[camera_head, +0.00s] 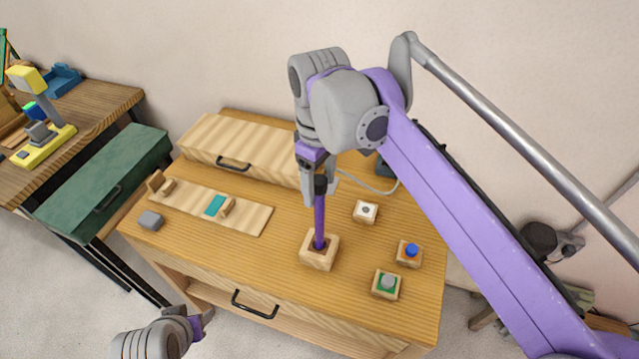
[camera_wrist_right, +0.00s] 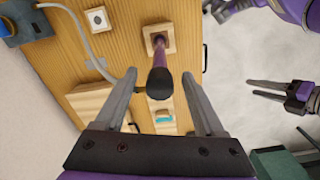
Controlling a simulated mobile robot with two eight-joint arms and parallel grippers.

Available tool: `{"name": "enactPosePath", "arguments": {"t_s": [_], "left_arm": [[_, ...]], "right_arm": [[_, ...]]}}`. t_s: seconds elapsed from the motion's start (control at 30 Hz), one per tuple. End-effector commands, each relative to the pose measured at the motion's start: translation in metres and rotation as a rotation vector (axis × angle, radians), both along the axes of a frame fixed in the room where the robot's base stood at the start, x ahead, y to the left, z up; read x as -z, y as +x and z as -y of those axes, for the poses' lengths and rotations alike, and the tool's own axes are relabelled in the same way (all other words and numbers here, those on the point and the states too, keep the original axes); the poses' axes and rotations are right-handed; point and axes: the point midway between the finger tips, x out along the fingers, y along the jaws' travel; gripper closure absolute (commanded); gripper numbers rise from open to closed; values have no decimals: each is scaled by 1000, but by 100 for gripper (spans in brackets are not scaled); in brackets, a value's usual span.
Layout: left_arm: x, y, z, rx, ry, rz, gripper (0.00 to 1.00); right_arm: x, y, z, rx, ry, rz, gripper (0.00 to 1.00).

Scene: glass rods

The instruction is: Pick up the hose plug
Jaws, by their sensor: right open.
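A purple rod (camera_head: 319,222) with a dark top stands upright in a square wooden block (camera_head: 318,262). The rod also shows in the right wrist view (camera_wrist_right: 159,72), with its dark end toward the camera. My right gripper (camera_head: 320,193) is open around the rod's upper part, one finger on each side. My left gripper (camera_wrist_right: 252,89) is open and empty, off the table's front edge. A pale hose (camera_head: 372,188) runs across the table behind the right gripper; it shows in the right wrist view (camera_wrist_right: 98,62). I cannot clearly make out its plug.
Small wooden blocks with a white top (camera_head: 366,212), blue knob (camera_head: 409,253) and grey button (camera_head: 387,284) stand right of the rod. A wooden board (camera_head: 245,213) and grey block (camera_head: 151,221) lie left. The table's front middle is clear.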

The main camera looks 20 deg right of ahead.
Motion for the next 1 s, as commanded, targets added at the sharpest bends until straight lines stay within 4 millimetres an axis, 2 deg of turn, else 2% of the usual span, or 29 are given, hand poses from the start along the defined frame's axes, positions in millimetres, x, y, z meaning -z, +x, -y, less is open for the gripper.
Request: {"name": "enactPosePath", "arguments": {"t_s": [0.13,0.5,0.53,0.87,1.0], "left_arm": [[0,0,0,0,0,0,50],[0,0,0,0,0,0,50],[0,0,0,0,0,0,50],[0,0,0,0,0,0,50],[-2,1,0,0,0,2,50]], "right_arm": [[-1,0,0,0,0,0,31],[-1,0,0,0,0,0,97],[-1,0,0,0,0,0,100],[-2,0,0,0,0,0,100],[-17,0,0,0,0,0,100]]}}
